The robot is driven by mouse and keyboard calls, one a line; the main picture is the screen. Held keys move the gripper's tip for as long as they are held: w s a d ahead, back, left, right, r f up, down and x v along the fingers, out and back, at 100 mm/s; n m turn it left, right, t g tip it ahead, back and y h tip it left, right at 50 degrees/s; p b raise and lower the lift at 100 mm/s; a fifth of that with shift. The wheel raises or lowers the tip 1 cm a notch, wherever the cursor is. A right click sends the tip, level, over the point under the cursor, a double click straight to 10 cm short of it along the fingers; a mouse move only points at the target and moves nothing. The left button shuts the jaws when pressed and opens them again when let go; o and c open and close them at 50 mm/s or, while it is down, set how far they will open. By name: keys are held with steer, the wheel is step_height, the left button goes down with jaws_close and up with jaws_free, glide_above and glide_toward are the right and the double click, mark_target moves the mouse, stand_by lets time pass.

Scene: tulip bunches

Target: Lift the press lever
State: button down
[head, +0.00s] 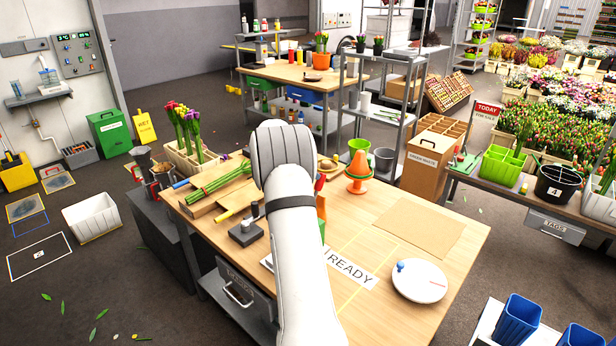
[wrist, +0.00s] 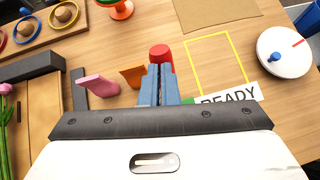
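In the wrist view, the blue fingers of my gripper (wrist: 160,72) are close together, with a thin dark gap between them. A red rounded knob (wrist: 160,52), which looks like the end of the press lever, shows right at the fingertips. I cannot tell whether the fingers touch it or hold anything below it; the rest of the lever is hidden behind them. In the head view my white arm covers the gripper and most of this spot. A bit of red (head: 321,207) shows just right of the arm.
Pink (wrist: 97,87) and orange (wrist: 132,75) upright pieces stand left of the fingers. A READY label (wrist: 228,97), a yellow outline and a white disc with a blue knob (wrist: 283,52) lie to the right. Green stems (head: 215,180) lie left of my arm.

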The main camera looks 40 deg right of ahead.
steer(key=shift+s+d+f, duration=0.1)
steer(key=shift+s, duration=0.05)
steer(key=w+a+r+b, duration=0.1)
steer(key=a+r, duration=0.5)
steer(key=r, duration=0.5)
steer(key=shift+w+a+r, duration=0.15)
steer(key=shift+w+r, duration=0.2)
steer(key=shift+a, duration=0.1)
